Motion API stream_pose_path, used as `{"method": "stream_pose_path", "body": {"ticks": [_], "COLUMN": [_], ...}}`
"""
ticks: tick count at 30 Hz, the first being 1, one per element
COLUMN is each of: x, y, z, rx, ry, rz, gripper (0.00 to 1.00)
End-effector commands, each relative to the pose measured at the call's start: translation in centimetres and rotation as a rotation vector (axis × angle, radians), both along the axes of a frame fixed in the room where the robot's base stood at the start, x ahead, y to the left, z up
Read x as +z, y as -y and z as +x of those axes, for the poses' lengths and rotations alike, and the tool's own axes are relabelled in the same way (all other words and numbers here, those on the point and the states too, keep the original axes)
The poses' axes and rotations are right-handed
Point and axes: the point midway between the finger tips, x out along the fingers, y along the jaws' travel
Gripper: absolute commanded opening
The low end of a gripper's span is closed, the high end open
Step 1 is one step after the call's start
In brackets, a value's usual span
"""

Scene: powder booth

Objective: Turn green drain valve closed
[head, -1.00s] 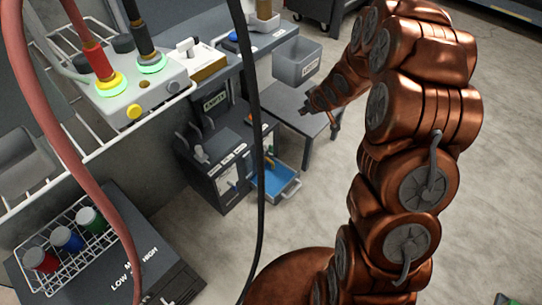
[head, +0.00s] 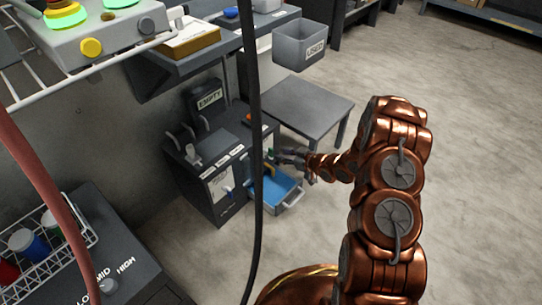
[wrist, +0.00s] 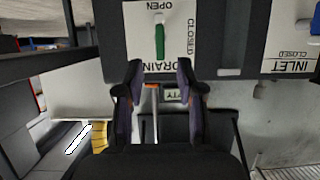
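The green drain valve handle (wrist: 160,42) shows in the wrist view on a white plate marked OPEN, CLOSED and DRAIN. It stands upright in the picture, in line with OPEN, while CLOSED is off to its right. My gripper (wrist: 160,80) is open, its two dark fingers spread just below the handle in the picture, with nothing held between them. How far the fingertips are from the handle is hard to tell.
The inlet plate (wrist: 291,45) is at the right in the wrist view. A blue-lined drawer or tray (head: 287,195) juts out low beside the machine. A grey table (head: 310,100) stands behind my gripper. A black hose (head: 256,120) hangs across the view. Floor at right is clear.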

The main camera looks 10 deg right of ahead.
Motion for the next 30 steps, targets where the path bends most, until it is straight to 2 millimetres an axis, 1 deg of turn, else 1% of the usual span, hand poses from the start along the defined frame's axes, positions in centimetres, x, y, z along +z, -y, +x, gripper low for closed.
{"method": "stream_pose_path", "body": {"ticks": [5,12,18,24,30], "x": [-0.8,-2.0,-2.9,-3.0,-3.0], "y": [-0.9,-2.6,-3.8,-4.3,-4.3], "z": [1.0,3.4,4.9,5.6,5.7], "rx": [0.004,0.003,0.002,0.001,0.000], "ry": [0.002,0.003,0.000,-0.001,-0.001], "rz": [0.002,0.003,0.002,0.001,0.002], "gripper": [0.38,0.38,0.38,0.38,0.38]}}
